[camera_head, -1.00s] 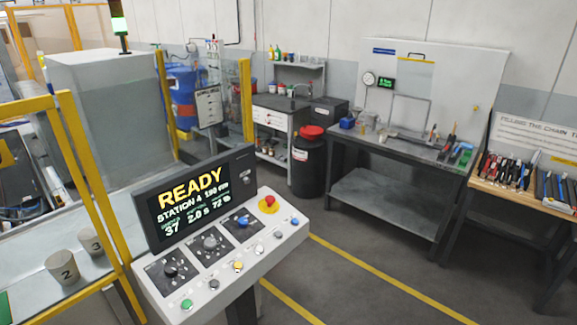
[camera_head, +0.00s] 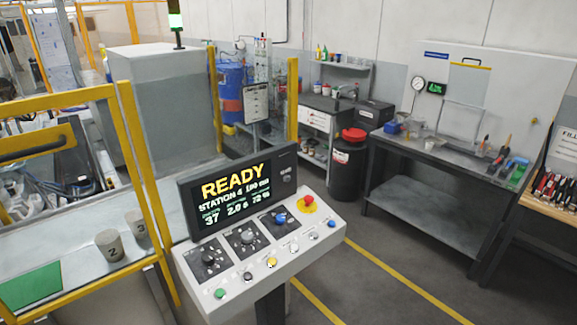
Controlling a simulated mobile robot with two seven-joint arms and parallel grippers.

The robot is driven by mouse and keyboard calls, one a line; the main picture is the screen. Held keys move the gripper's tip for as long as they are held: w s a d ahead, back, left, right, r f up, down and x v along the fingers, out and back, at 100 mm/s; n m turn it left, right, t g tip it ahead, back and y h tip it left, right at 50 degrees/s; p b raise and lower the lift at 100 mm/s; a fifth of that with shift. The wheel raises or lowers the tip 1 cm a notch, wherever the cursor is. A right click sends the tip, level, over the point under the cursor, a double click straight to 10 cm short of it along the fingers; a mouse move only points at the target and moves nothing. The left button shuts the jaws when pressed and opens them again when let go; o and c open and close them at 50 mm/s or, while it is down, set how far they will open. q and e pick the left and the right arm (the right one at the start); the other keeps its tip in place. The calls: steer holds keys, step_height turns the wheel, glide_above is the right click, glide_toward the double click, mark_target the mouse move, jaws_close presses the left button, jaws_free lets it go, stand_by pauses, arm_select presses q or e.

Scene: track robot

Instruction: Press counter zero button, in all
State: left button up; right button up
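A control console (camera_head: 262,255) stands in the lower middle of the head view. Its screen (camera_head: 240,192) reads READY, STATION 4, with smaller values below. The sloped panel carries dials, a red mushroom button (camera_head: 308,199) on a yellow disc, and a front row of small buttons: green (camera_head: 220,293), dark (camera_head: 247,277), yellow (camera_head: 271,262), two pale ones (camera_head: 294,247) and blue (camera_head: 331,223). The button labels are too small to read, so I cannot tell which one zeroes the counter. Neither of my grippers is in view.
Yellow guard posts (camera_head: 145,190) and a conveyor with two grey cups, marked 2 (camera_head: 109,246) and 3 (camera_head: 136,224), are left of the console. A workbench (camera_head: 440,160) and a black bin with a red lid (camera_head: 347,165) stand behind. Floor right of the console is clear.

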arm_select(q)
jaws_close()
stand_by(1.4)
